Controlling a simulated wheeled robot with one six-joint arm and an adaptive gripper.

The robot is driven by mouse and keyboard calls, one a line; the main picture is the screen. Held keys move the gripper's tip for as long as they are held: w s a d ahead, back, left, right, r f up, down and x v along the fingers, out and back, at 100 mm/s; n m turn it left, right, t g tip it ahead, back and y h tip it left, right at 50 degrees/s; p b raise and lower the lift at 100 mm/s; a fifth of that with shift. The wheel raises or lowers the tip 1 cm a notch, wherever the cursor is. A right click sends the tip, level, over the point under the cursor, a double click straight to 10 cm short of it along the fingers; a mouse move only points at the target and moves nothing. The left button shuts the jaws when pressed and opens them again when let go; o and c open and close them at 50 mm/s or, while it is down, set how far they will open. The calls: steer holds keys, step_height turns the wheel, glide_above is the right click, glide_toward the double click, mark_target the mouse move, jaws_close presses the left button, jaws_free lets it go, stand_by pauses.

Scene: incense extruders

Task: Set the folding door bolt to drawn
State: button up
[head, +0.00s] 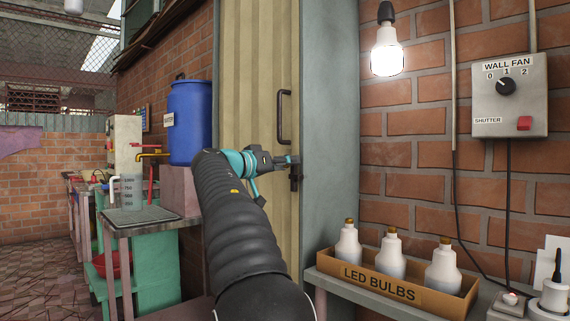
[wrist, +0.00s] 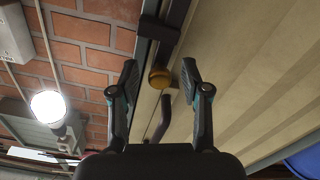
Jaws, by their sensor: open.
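The beige folding door (head: 257,60) stands closed beside a grey-green frame in the head view. Its dark bolt (head: 295,180) sits at the door's right edge, below the door handle (head: 283,117). My gripper (head: 286,160) is at the bolt and partly covers it. I cannot tell whether either finger touches the knob, or how far the bolt is slid.
Right of the frame, a shelf holds a box of LED bulbs (head: 390,287), below a lit bulb (head: 387,60) and a wall fan switch box (head: 508,95). On the left are a blue barrel (head: 190,120) and a green-sided sink bench (head: 155,265). The handle's curved end (wrist: 160,125) shows between my fingers.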

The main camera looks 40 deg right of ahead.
steer(key=shift+c, duration=0.3)
jaws_close()
step_height(320, 180, up, 3)
steer(key=shift+r+p, duration=0.1)
steer(key=shift+p, duration=1.05)
steer(key=shift+o, duration=0.3)
jaws_free()
steer(key=a, duration=1.2)
steer(key=shift+s, duration=0.45)
